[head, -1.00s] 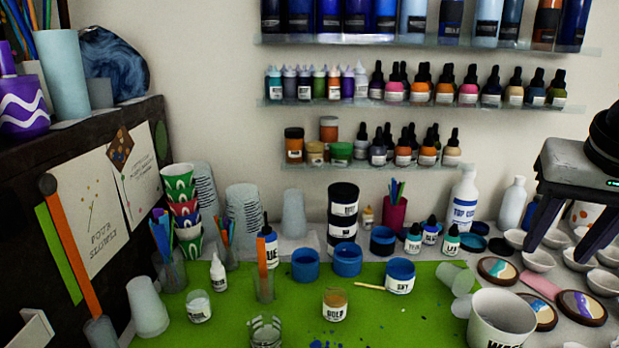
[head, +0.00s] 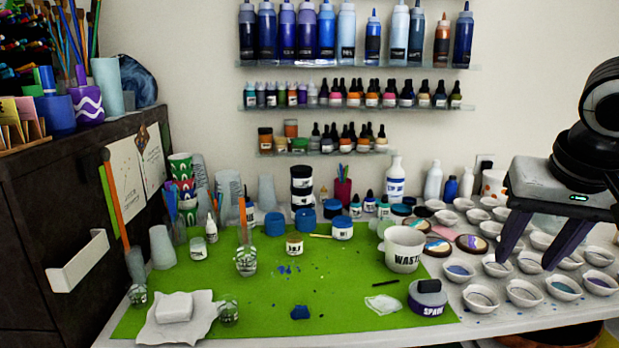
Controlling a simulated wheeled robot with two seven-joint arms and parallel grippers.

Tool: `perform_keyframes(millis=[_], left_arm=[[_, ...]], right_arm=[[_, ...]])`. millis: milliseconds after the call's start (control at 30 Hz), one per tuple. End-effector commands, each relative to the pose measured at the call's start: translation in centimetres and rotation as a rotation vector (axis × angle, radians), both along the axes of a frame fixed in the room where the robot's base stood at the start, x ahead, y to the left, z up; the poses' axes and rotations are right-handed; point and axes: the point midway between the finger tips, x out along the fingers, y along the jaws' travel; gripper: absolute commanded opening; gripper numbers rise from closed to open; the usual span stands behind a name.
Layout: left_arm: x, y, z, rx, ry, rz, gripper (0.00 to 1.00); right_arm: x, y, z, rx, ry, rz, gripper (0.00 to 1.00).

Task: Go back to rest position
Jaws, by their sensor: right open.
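My right gripper (head: 528,250) is at the right of the head view. It is open and empty, its two dark fingers pointing down over the rows of small white bowls (head: 523,293). My left gripper does not show. The green mat (head: 350,275) lies on the white table (head: 480,328).
Blue jars and dropper bottles stand along the back below wall shelves (head: 350,107). A dark cabinet (head: 45,240) borders the left. A white block on a cloth (head: 178,318) lies front left. The mat's middle is mostly clear, with blue spots and a blue piece (head: 300,312).

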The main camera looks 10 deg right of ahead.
Motion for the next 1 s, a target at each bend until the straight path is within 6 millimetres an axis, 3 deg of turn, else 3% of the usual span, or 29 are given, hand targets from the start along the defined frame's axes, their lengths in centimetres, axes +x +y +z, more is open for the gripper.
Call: perform_keyframes(millis=[267, 467, 567, 767, 867, 1000], left_arm=[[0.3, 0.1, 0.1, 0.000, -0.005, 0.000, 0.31], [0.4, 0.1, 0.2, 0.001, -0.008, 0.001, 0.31], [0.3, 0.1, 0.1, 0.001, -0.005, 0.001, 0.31], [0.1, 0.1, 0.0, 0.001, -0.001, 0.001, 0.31], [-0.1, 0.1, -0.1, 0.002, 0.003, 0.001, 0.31], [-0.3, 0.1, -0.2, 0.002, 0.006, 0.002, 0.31]], right_arm=[[1.9, -2.8, -4.8, 0.049, -0.037, 0.075, 0.42], [2.9, -5.0, -10.3, 0.082, -0.070, 0.141, 0.42], [3.1, -6.0, -14.7, 0.100, -0.093, 0.186, 0.42], [1.6, -6.3, -26.3, 0.120, -0.151, 0.299, 0.42], [-0.1, -5.0, -32.1, 0.119, -0.178, 0.354, 0.42], [-3.3, -1.5, -39.2, 0.112, -0.215, 0.433, 0.42]])
